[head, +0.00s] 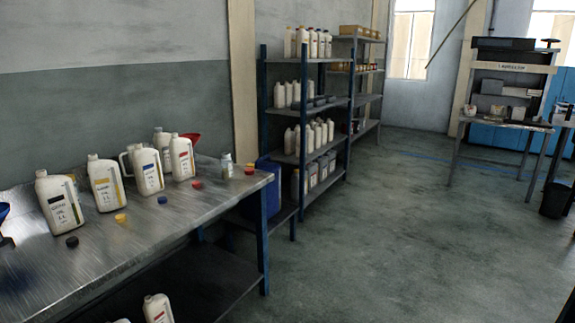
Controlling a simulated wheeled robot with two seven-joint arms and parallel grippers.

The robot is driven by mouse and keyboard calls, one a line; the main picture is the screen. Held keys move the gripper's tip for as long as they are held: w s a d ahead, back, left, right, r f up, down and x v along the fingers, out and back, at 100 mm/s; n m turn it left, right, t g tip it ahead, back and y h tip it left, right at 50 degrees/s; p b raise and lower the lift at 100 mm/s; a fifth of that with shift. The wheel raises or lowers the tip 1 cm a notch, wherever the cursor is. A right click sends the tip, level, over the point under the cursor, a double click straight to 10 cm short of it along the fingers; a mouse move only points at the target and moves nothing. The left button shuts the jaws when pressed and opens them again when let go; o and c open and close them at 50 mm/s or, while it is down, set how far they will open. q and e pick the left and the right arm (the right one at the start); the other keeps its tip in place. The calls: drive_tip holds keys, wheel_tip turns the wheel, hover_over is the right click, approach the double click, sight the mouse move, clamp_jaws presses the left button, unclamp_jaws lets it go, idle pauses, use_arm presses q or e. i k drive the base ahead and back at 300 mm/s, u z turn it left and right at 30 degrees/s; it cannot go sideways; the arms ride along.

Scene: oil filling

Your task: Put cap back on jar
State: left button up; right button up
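White oil jars stand upright in a row on the metal table (150,235). One has a black label (58,205), one a yellow label (105,185), one a blue label (149,172) and one a red label (181,160). Their necks look uncapped, though they are small in view. Loose caps lie on the table: a black cap (72,242), a yellow cap (121,218), a red cap (197,185) and another red cap (249,170). A small pale bottle (226,167) stands near the table's right end. Neither of my grippers can be made out.
A red funnel (190,137) is behind the jars, and a blue object (3,211) is cut off at the left edge. A shelf rack (308,105) with bottles stands beyond the table. The floor (400,240) on the right is open up to a far workbench (505,125).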

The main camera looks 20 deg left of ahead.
sight(226, 167)
drive_tip(key=z, duration=0.15)
drive_tip(key=i, duration=2.05)
drive_tip(key=u, duration=1.4)
drive_tip(key=i, duration=1)
drive_tip(key=u, duration=1.1)
